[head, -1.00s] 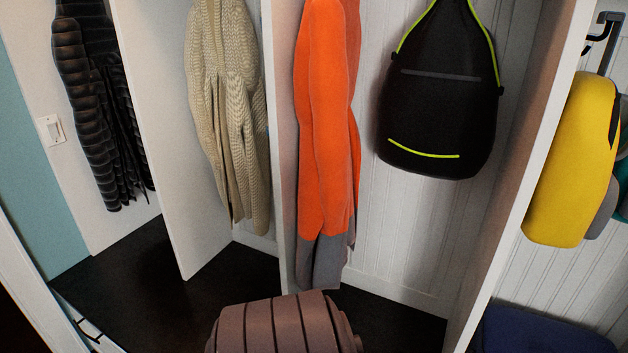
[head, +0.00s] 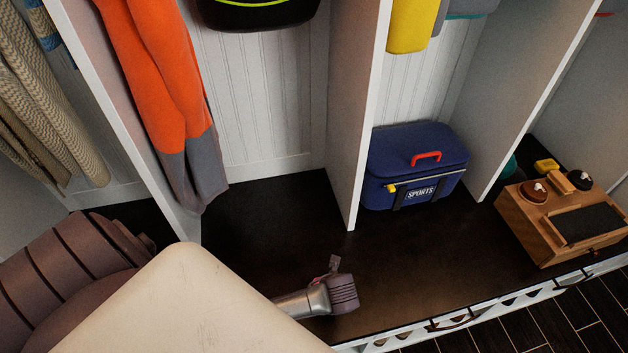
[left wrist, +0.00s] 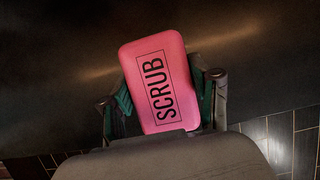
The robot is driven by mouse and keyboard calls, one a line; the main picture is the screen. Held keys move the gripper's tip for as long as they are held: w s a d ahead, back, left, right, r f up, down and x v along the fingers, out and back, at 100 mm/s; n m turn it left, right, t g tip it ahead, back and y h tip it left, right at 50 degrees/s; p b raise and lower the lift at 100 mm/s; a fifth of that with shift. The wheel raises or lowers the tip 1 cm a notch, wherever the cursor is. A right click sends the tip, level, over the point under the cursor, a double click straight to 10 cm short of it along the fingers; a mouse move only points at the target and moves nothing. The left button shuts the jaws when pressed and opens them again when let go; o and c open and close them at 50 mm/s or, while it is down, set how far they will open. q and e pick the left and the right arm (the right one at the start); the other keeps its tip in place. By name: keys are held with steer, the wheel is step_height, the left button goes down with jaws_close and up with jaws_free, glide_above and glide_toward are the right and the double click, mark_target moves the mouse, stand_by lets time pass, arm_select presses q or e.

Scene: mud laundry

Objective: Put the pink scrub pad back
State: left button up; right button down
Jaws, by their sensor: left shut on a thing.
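The pink scrub pad (left wrist: 160,80) has "SCRUB" printed in black inside a frame. It fills the middle of the left wrist view. My left gripper (left wrist: 163,92) is shut on it, with a finger at each long side. In the head view my left gripper (head: 333,267) is above the dark bench top, left of the wooden caddy (head: 540,230). The pad is mostly hidden there, with only a trace of pink by the gripper. My right gripper is not in view.
A blue sports cooler (head: 418,165) stands in the cubby between the gripper and the caddy. A white divider (head: 356,130) rises left of it. An orange garment (head: 155,70) hangs at left. The bench front (head: 470,318) has white trim.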

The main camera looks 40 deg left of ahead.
arm_select(q)
steer(key=shift+s+a+f, duration=0.9)
steer(key=shift+s+a, duration=0.05)
steer(key=shift+s, duration=0.2)
step_height(320, 180, down, 4)
steer(key=shift+r+b, duration=0.25)
steer(key=shift+b, duration=0.25)
steer(key=shift+f, duration=0.25)
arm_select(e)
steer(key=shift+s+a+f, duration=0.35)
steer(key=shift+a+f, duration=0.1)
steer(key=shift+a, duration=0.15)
arm_select(q)
steer(key=o, duration=1.1)
steer(key=shift+f, duration=0.1)
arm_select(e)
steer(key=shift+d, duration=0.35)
